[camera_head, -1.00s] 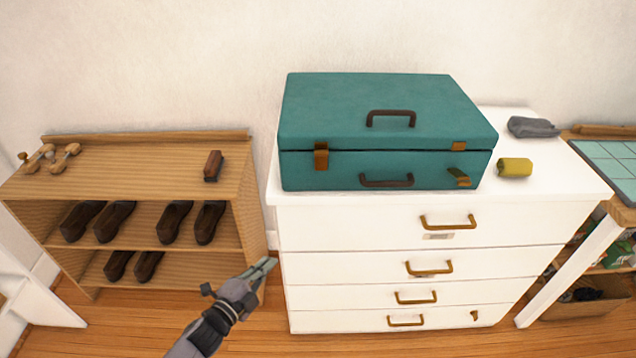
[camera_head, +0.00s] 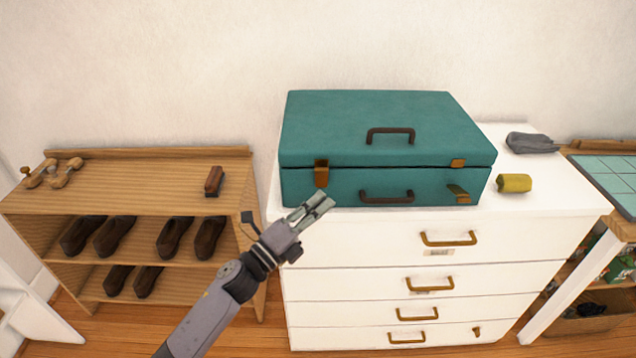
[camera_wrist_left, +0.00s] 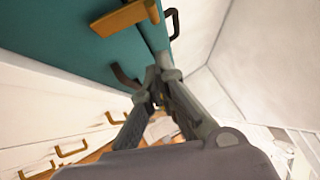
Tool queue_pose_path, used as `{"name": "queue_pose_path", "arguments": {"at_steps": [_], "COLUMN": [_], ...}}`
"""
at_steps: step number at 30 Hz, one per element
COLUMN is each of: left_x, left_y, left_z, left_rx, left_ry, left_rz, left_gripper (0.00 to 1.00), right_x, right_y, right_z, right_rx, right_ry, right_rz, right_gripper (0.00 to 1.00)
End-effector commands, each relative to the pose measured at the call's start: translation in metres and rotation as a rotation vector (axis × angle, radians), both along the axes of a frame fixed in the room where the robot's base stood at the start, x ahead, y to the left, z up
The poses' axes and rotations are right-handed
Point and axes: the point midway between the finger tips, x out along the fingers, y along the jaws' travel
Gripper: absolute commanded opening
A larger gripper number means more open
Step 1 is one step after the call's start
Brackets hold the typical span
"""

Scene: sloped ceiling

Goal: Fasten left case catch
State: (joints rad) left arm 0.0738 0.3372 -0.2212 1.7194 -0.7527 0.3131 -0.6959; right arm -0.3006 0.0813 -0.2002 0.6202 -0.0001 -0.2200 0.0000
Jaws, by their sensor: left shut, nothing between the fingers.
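The closed teal case (camera_head: 390,130) lies on the white chest of drawers. Its left catch (camera_head: 321,173), brass and brown, sits across the seam at the front left; in the wrist view the brass catch (camera_wrist_left: 125,16) juts from the case front. The right catch has a brass plate (camera_head: 458,163) on the lid and a lever (camera_head: 459,193) tilted out below it. My left gripper (camera_head: 319,201) is shut and empty, in front of the case just below the left catch, apparently not touching it; its fingers (camera_wrist_left: 156,78) also show in the wrist view. My right gripper is out of view.
The case's front handle (camera_head: 386,197) is right of my gripper, and a lid handle (camera_head: 390,135) is above. A yellow roll (camera_head: 514,183) and grey cloth (camera_head: 532,143) lie on the right of the chest (camera_head: 580,200). A wooden shoe rack (camera_head: 130,180) stands left.

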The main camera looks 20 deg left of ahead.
Motion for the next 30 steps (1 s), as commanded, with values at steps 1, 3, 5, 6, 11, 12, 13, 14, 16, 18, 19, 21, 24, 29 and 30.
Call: {"name": "queue_pose_path", "arguments": {"at_steps": [1, 3, 5, 6, 11, 12, 13, 14, 16, 18, 19, 21, 24, 29, 30], "left_x": [0.009, 0.018, 0.024, 0.027, 0.033, 0.033, 0.034, 0.034, 0.033, 0.033, 0.033, 0.033, 0.034, 0.037, 0.038], "left_y": [0.004, 0.007, 0.008, 0.009, 0.011, 0.011, 0.011, 0.011, 0.011, 0.011, 0.011, 0.012, 0.012, 0.013, 0.013], "left_z": [0.007, 0.01, 0.012, 0.013, 0.014, 0.014, 0.014, 0.014, 0.014, 0.014, 0.014, 0.015, 0.019, 0.028, 0.029], "left_rx": [0.001, 0.0, -0.001, -0.001, -0.002, -0.002, -0.002, -0.002, -0.002, -0.002, -0.002, -0.002, -0.005, -0.022, -0.028], "left_ry": [-0.001, -0.001, 0.0, 0.001, 0.001, 0.001, 0.001, 0.001, 0.001, 0.001, 0.001, 0.002, 0.018, 0.082, 0.102], "left_rz": [0.002, 0.001, 0.002, 0.001, 0.0, -0.001, -0.001, -0.001, -0.001, 0.0, 0.0, 0.0, 0.0, 0.0, -0.001], "left_gripper": [0.0, 0.0, 0.0, 0.0, 0.0, 0.0, 0.0, 0.0, 0.0, 0.0, 0.0, 0.0, 0.0, 0.0, 0.0], "right_x": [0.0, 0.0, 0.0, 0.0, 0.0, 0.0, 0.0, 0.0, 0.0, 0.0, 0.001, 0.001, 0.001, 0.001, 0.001], "right_y": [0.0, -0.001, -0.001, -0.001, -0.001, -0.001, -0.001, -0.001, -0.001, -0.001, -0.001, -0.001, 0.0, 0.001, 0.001], "right_z": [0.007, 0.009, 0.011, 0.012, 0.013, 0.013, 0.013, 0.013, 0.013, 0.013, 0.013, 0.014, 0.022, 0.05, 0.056], "right_rx": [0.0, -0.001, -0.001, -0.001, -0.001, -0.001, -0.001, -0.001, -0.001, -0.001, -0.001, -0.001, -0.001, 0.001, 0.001], "right_ry": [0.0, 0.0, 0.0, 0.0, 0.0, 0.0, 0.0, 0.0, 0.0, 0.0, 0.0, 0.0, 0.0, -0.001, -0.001], "right_rz": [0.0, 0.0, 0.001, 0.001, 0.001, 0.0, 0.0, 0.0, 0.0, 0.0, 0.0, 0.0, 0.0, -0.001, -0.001], "right_gripper": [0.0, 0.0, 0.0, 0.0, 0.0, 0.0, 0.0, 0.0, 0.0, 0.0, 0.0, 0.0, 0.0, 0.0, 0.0]}}
